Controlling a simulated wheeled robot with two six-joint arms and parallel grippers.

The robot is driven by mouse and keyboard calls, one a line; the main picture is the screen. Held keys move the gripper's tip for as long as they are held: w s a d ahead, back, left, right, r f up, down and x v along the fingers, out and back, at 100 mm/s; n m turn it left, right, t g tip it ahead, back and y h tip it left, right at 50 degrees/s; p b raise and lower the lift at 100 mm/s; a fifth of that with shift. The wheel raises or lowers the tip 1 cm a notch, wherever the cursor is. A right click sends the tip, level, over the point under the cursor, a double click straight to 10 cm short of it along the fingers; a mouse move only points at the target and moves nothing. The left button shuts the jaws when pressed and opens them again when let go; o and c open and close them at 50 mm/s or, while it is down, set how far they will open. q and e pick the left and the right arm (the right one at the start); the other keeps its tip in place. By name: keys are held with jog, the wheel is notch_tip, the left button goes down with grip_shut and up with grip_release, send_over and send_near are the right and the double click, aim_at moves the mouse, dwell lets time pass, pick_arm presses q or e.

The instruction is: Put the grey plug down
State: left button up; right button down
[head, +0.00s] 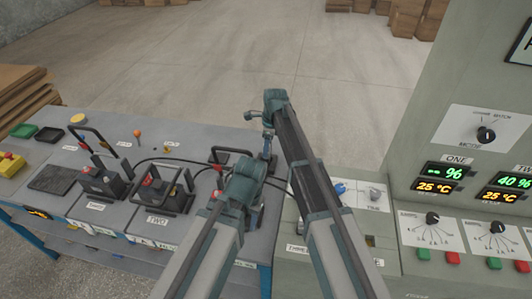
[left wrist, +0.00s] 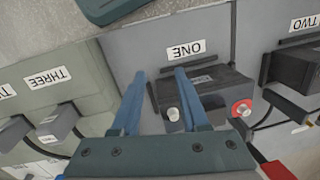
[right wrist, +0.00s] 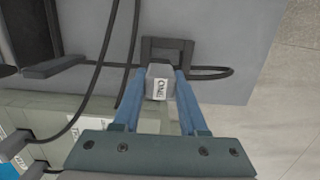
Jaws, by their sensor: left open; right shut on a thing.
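The grey plug (right wrist: 158,80), labelled ONE, sits between the fingertips of my right gripper (right wrist: 157,92), which is shut on it. In the right wrist view the plug is just in front of a dark square frame (right wrist: 167,45) on the grey bench top; I cannot tell whether they touch. In the head view my right gripper (head: 266,152) points down over the bench, and the plug is not clearly visible there. My left gripper (left wrist: 160,72) is open and empty, over the grey bench near the dark battery (left wrist: 208,98) by the label ONE.
Black cables (right wrist: 105,70) cross the bench. Battery TWO (head: 160,196) and another battery (head: 100,182) stand to the left with raised handles. The green-grey control cabinet (head: 430,130) rises at right. Open floor (head: 210,60) lies beyond the bench.

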jog(key=shift+w+a, duration=0.1)
jog(key=shift+w, duration=0.2)
jog(key=shift+w+a+f, duration=0.1)
jog(key=shift+w, duration=0.45)
pick_arm(q)
notch_tip(320, 180, down, 4)
jog(key=b, duration=0.3)
jog(key=shift+r+b, duration=0.15)
jog(key=shift+b, duration=0.15)
pick_arm(e)
jog(key=f, duration=0.3)
jog(key=shift+s+f, duration=0.25)
pick_arm(q)
jog(key=shift+f, duration=0.2)
pick_arm(e)
jog(key=shift+f, duration=0.15)
pick_arm(q)
jog(key=shift+r, duration=0.1)
pick_arm(e)
jog(key=shift+c, duration=2.2)
grip_release()
pick_arm(q)
jog(key=shift+r, duration=0.1)
